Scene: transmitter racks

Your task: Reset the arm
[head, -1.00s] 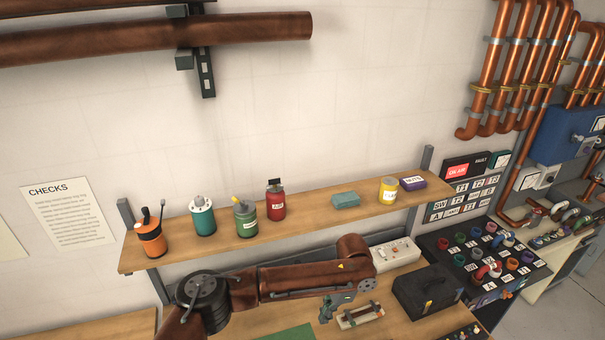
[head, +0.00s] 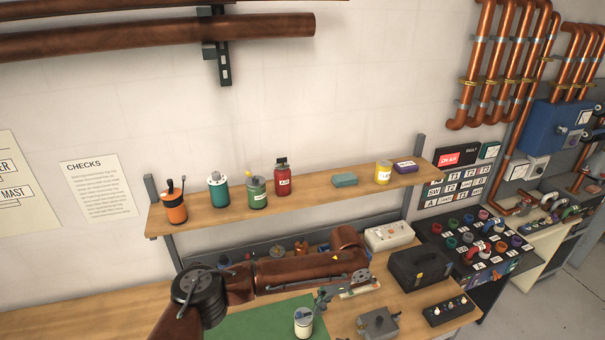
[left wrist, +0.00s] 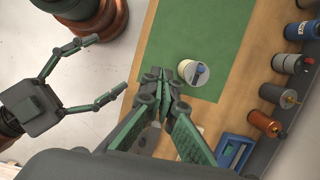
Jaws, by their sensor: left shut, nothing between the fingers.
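My left arm comes in from the left in the head view, low over the workbench. Its left gripper (head: 322,298) hangs over the bench beside the green mat. In the left wrist view the left gripper's fingers (left wrist: 160,76) are shut together with nothing between them. My right gripper (left wrist: 108,66) shows at the left of the left wrist view, with its two fingers spread wide and empty. It is not seen in the head view.
A black case (head: 420,268) and a grey box (head: 378,323) stand to the right. A wooden shelf (head: 300,203) with several cans is above the arm.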

